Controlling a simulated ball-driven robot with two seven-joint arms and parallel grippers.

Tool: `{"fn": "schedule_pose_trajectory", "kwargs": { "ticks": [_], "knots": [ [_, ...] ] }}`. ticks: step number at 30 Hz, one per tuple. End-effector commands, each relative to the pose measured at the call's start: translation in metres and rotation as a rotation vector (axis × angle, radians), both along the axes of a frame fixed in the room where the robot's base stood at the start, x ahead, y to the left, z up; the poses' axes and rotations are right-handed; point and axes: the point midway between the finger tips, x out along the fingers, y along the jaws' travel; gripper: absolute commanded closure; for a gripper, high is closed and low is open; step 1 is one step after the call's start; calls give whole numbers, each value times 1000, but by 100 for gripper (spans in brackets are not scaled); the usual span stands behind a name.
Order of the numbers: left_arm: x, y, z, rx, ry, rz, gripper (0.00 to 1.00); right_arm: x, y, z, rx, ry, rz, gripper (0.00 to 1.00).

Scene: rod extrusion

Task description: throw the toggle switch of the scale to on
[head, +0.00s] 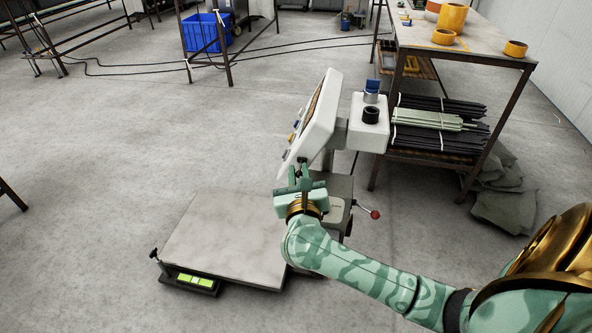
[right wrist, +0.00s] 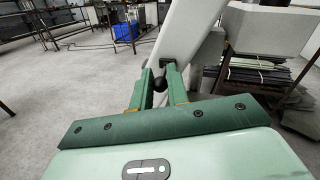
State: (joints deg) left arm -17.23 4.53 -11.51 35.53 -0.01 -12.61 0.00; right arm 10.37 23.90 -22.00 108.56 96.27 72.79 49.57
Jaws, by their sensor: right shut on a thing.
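The scale has a wide grey weighing plate (head: 225,240) low on the floor and a white tilted indicator head (head: 318,118) on a post. The toggle switch, with a round black knob (right wrist: 160,84), is at the lower edge of the indicator head. My right gripper (head: 302,176) is at that lower edge. In the right wrist view its two green fingers (right wrist: 160,90) stand on either side of the knob, shut on it. The fingers partly hide the switch, and I cannot tell its on or off position. My left gripper is out of view.
A red-knobbed lever (head: 375,214) sticks out right of the scale's post. A green level display (head: 196,281) is at the plate's front. A workbench (head: 470,45) with yellow rings and bundled rods stands behind right. A blue crate (head: 206,33) is at the back.

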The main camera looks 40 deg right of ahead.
Motion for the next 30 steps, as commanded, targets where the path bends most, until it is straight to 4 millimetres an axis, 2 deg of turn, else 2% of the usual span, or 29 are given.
{"fn": "schedule_pose_trajectory", "kwargs": {
  "ticks": [6,15,30],
  "knots": [
    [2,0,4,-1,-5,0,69,-5,-6,0,-5,3,171,100],
    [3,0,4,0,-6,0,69,-8,-12,-1,-1,3,326,100],
    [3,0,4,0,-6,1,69,-9,-14,0,-1,0,383,100]
  ]
}}
